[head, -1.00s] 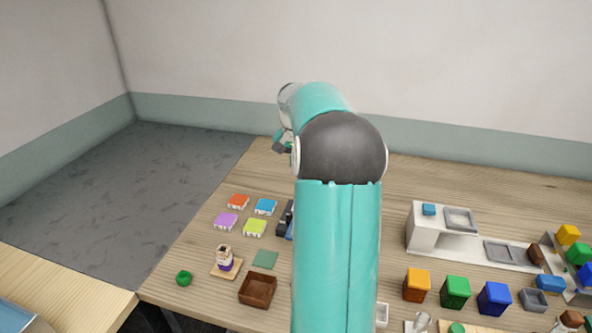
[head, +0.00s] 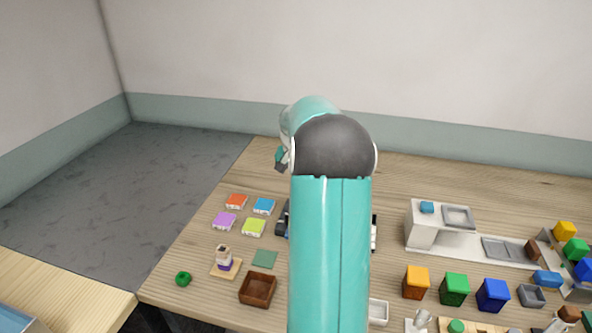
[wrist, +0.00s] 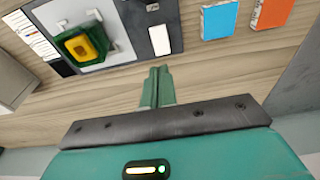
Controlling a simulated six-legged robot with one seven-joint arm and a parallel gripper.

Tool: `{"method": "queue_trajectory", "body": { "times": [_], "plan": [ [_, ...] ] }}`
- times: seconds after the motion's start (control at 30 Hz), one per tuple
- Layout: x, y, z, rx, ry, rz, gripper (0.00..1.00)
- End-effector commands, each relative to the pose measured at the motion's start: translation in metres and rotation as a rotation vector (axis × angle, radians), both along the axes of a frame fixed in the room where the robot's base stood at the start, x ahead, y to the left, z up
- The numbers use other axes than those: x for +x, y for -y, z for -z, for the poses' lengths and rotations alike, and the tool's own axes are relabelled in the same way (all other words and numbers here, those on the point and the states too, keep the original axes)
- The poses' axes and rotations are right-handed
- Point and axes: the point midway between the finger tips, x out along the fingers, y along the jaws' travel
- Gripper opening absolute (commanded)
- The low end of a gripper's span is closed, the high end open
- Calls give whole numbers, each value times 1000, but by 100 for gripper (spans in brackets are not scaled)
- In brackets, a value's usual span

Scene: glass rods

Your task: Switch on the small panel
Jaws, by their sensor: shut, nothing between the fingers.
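In the wrist view, a small dark panel (wrist: 140,22) with a white rectangular piece (wrist: 159,39) lies at the top centre. Left of it is a grey plate (wrist: 113,55) carrying a green block with a yellow top (wrist: 82,48). I cannot tell which of these is the panel's switch. My gripper (wrist: 160,70) is shut and empty, its green fingertips over bare wood, apart from the panel in the picture. In the head view, my arm hides most of this area; a dark edge (head: 282,220) shows left of it.
Orange (head: 236,202), blue (head: 264,206), purple (head: 223,220) and lime (head: 254,228) tiles lie left of my arm. A brown tray (head: 257,289) and a figure on a stand (head: 224,260) are in front. Coloured blocks and a white stand (head: 424,226) are to the right.

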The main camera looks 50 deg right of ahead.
Motion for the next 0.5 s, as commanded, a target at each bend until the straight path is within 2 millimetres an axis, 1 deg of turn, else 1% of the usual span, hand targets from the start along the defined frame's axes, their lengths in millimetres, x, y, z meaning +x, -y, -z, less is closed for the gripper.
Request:
{"method": "queue_trajectory", "body": {
  "times": [0.03,0.23,0.4,0.5],
  "plan": [
    [0,1,12,4,-2,-1,0],
    [3,6,49,3,-3,-1,0],
    [5,9,68,0,-1,-1,0],
    [5,10,72,-1,1,-1,0]
  ]
}}
